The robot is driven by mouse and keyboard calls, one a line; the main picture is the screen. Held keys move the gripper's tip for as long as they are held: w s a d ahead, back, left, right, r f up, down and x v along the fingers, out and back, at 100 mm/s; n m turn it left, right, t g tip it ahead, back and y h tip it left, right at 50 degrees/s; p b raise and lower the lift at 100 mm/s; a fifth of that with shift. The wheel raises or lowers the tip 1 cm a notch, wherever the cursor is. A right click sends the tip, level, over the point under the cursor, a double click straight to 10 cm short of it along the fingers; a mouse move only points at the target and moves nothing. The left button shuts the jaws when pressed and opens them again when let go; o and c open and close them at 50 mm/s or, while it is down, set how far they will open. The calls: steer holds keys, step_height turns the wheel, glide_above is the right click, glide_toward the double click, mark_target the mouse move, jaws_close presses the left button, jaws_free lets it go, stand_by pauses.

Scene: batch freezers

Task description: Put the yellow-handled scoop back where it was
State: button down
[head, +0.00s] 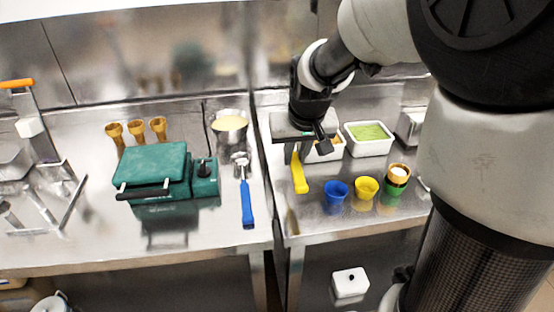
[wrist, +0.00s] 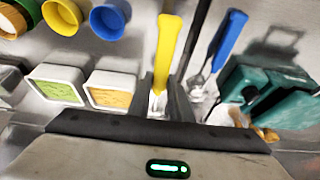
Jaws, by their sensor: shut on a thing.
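The yellow-handled scoop shows in the head view (head: 299,175) below my gripper (head: 305,145), over the left part of the right-hand steel counter (head: 305,225). In the wrist view my gripper (wrist: 163,92) is shut on the scoop near the lower end of its yellow handle (wrist: 168,45). The metal end of the scoop is mostly hidden by my gripper in both views. I cannot tell whether the scoop touches the counter.
White tubs of green (head: 369,138) and orange (wrist: 110,98) contents stand beside my gripper. Blue (head: 336,192) and yellow (head: 366,188) cups stand in front. Across the counter gap are a blue-handled scoop (head: 247,203), a metal pot (head: 229,128) and a green machine (head: 152,167).

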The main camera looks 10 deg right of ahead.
step_height(320, 180, down, 8)
steer(key=shift+f+b, duration=0.1)
steer(key=shift+b, duration=0.6)
steer(key=c, duration=1.6)
jaws_free()
steer(key=shift+f, duration=0.1)
